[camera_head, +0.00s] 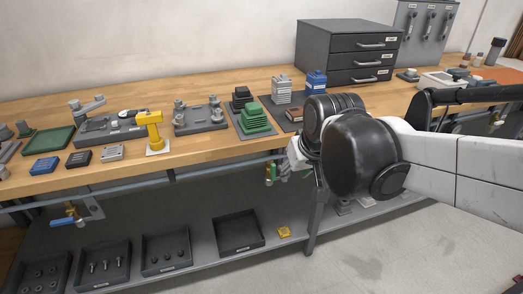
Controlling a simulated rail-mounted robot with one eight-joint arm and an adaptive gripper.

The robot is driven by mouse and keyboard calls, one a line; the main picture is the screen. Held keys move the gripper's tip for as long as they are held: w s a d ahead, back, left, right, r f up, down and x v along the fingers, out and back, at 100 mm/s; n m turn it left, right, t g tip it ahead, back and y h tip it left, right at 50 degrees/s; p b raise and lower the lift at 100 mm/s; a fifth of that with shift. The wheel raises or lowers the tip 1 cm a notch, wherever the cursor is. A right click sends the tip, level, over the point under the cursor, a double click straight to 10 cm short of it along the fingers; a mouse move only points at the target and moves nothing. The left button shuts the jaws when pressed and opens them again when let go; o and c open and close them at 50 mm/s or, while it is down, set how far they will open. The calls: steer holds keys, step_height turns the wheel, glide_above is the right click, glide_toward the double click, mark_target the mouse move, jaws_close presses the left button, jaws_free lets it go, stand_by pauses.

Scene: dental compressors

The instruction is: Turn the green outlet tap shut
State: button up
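The green outlet tap (271,172) hangs under the front edge of the workbench, near the middle of the view. It shows as a small green and brass-coloured part, and its handle's angle is too small to make out. My gripper (293,164) is just right of the tap, below the bench edge. My dark wrist covers most of the gripper. Whether its fingers touch the tap or are open cannot be seen.
A blue-handled tap (68,218) hangs under the bench at left. The wooden bench (215,142) carries a yellow fixture (155,132), green stacked blocks (254,119) and a drawer cabinet (347,50). A lower shelf holds dark trays (238,233) and a yellow item (284,232).

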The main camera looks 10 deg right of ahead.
steer(key=g+p, duration=0.1)
steer(key=p, duration=0.4)
glide_toward(274, 168)
steer(key=v, duration=0.2)
steer(key=shift+n, duration=0.3)
steer(key=b+x, duration=0.4)
steer(key=x, duration=1)
jaws_close()
